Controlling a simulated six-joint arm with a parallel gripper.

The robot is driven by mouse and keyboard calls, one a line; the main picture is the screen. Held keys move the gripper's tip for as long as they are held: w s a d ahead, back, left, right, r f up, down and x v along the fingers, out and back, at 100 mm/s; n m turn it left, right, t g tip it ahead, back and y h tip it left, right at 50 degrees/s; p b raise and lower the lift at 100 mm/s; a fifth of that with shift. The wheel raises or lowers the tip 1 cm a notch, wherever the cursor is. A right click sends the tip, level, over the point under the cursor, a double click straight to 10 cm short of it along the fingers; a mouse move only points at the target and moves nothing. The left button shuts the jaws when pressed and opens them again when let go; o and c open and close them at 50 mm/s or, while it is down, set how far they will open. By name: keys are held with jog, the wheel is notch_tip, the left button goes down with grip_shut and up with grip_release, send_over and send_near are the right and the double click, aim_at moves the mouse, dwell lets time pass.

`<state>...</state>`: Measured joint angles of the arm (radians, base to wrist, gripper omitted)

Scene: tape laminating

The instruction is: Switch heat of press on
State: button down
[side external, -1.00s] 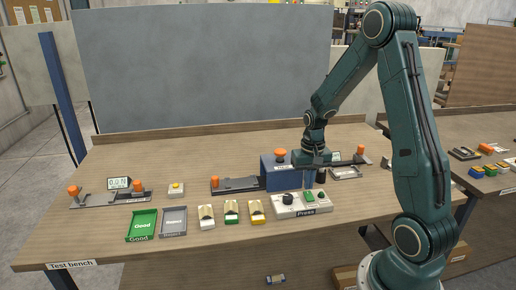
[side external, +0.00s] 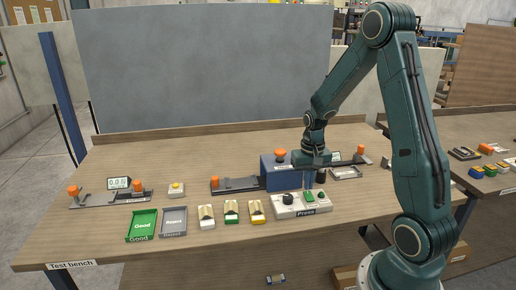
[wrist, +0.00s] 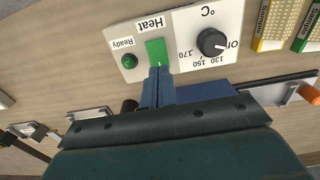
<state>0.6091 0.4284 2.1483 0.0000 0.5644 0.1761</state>
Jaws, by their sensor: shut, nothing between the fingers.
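The press control box (side external: 287,208), white and labelled Press, stands at the bench's front right of centre. In the wrist view its panel (wrist: 181,62) carries a green Heat switch (wrist: 156,51), a round dark green Ready lamp (wrist: 130,61) that looks unlit, and a black temperature dial (wrist: 211,42). My gripper (wrist: 160,72) is shut and empty, its tips at the near edge of the Heat switch; I cannot tell whether they touch it. In the side view my gripper (side external: 309,187) points down just behind the green switch (side external: 309,197). The blue press (side external: 276,174) stands behind the box.
Several sample holders (side external: 231,211) lie left of the control box. A green Good tray (side external: 141,225) and grey Reject tray (side external: 173,221) lie further left. Orange-knobbed fixtures stand at the left (side external: 73,191) and beyond my gripper (side external: 361,149). The front strip of bench is clear.

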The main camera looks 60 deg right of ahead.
aim_at(307, 193)
jog(key=shift+f, duration=0.85)
dwell(0.8)
jog(key=shift+r, duration=3.5)
jog(key=shift+r, duration=0.1)
jog(key=s+a+r+n+t, duration=0.2)
jog(key=s+a+r+n, duration=0.15)
jog(key=a+r, duration=0.8)
jog(key=s+a+r+n+t, duration=0.3)
jog(key=s+a+r+n, duration=0.1)
jog(key=s+a, duration=0.5)
jog(key=shift+a+n+t, duration=0.3)
jog(key=shift+a+n, duration=0.05)
jog(key=shift+n, duration=0.4)
